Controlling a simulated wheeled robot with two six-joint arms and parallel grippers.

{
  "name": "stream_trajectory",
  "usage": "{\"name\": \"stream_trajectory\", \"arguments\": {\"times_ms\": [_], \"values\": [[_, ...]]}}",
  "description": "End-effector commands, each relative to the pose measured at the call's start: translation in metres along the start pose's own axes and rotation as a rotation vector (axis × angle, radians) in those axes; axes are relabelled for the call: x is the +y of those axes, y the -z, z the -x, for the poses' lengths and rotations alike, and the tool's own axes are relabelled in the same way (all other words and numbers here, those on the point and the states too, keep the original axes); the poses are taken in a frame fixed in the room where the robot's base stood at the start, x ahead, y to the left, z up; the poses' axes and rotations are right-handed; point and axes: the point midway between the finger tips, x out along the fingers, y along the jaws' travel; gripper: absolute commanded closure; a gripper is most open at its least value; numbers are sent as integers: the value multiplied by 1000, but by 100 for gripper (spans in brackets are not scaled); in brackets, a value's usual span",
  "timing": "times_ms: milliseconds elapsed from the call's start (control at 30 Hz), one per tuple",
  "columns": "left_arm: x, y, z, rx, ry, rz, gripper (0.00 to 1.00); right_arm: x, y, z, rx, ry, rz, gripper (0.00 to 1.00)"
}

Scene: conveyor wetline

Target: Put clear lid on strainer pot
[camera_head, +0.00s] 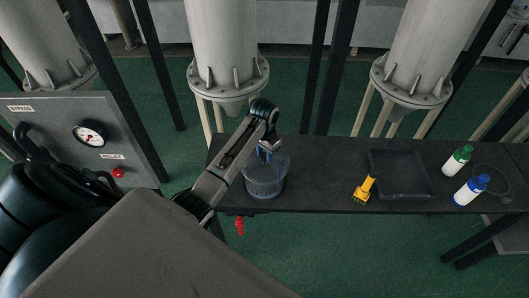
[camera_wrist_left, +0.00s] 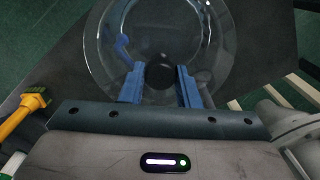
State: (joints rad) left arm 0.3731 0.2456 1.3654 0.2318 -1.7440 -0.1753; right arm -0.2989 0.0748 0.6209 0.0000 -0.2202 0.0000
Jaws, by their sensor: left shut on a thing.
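The strainer pot (camera_head: 264,185) is a clear round vessel standing on the dark bench, left of its middle. My left gripper (camera_head: 267,153) comes down over the pot's top. In the left wrist view its two blue fingers (camera_wrist_left: 159,84) are shut on the clear lid (camera_wrist_left: 112,72), with a dark round spot, seemingly its knob, between them. The lid's round see-through outline fills the upper middle of that view. Lid and pot overlap in both views, so I cannot tell whether the lid touches the rim. My right gripper is not in view.
The dark bench (camera_head: 320,160) also holds a yellow brush (camera_head: 364,189), a black tray (camera_head: 400,176), a green-capped bottle (camera_head: 457,160) and a blue-capped bottle (camera_head: 470,190). A red valve handle (camera_head: 239,226) hangs below the front edge. A gauge panel (camera_head: 85,130) stands at left.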

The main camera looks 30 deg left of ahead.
Motion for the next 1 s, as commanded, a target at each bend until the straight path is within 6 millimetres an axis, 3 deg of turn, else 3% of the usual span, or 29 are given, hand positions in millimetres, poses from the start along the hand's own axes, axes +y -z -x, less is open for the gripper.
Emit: {"name": "stream_trajectory", "arguments": {"times_ms": [1000], "values": [[0, 0, -9, 0, 0, 0, 89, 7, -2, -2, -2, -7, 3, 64]]}}
